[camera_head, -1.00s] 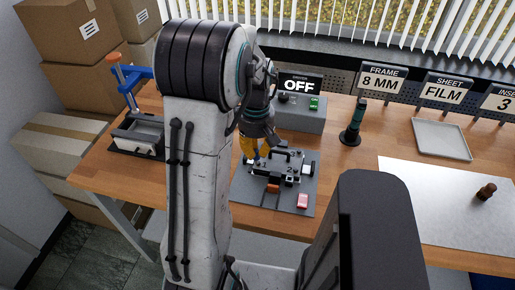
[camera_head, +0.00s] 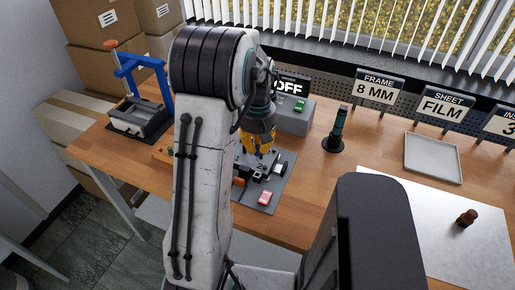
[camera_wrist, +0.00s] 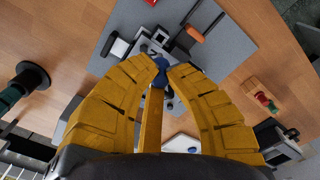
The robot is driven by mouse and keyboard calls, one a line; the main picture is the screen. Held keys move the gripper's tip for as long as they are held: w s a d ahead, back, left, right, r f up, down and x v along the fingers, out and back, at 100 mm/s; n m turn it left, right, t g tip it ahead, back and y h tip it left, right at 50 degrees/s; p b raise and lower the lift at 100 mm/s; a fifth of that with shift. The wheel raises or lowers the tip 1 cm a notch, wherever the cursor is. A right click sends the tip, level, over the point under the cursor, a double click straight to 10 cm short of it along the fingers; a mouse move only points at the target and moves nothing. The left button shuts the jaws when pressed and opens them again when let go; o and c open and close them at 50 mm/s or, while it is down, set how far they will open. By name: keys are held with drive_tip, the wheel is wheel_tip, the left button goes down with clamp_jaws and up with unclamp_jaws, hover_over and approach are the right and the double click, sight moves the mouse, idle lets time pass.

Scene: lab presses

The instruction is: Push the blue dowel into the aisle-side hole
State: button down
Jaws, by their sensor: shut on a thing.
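My gripper (camera_head: 259,152) has yellow fingers and is low over the fixture on the grey plate (camera_head: 285,168). In the wrist view its fingertips (camera_wrist: 162,72) are closed on a small blue piece, which I take as the blue dowel (camera_wrist: 161,66). The fingers hide much of the dowel, and I cannot tell whether its end touches the fixture. Behind the fingertips is the fixture's light metal block (camera_wrist: 218,50) with dark parts. Its holes are mostly hidden, so I cannot make out the aisle-side hole.
A blue-framed press (camera_head: 140,70) stands at the left. A grey box reading OFF (camera_head: 297,117) is behind the fixture. A dark upright tool (camera_head: 336,130) stands to the right, before a grey tray (camera_head: 433,158) and a pale sheet (camera_head: 410,212). Wood is bare around the tool.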

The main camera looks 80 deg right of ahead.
drive_tip(key=shift+w+d, duration=0.1)
drive_tip(key=shift+d, duration=0.05)
drive_tip(key=shift+m, duration=0.3)
drive_tip(key=shift+f, duration=0.1)
drive_tip(key=b, duration=0.5)
hover_over(258, 168)
drive_tip(key=a, duration=0.3)
drive_tip(key=shift+s+d+f, duration=0.1)
drive_tip(key=shift+d+f, duration=0.05)
drive_tip(key=shift+f, duration=1.25)
drive_tip(key=shift+s+d+f, duration=0.1)
drive_tip(key=shift+f, duration=1.3)
drive_tip(key=shift+f+b, duration=1.75)
drive_tip(key=shift+f, duration=0.35)
drive_tip(key=c, duration=1.2)
unclamp_jaws()
drive_tip(key=shift+r, duration=0.1)
drive_tip(key=shift+c, duration=0.2)
drive_tip(key=shift+r, duration=0.1)
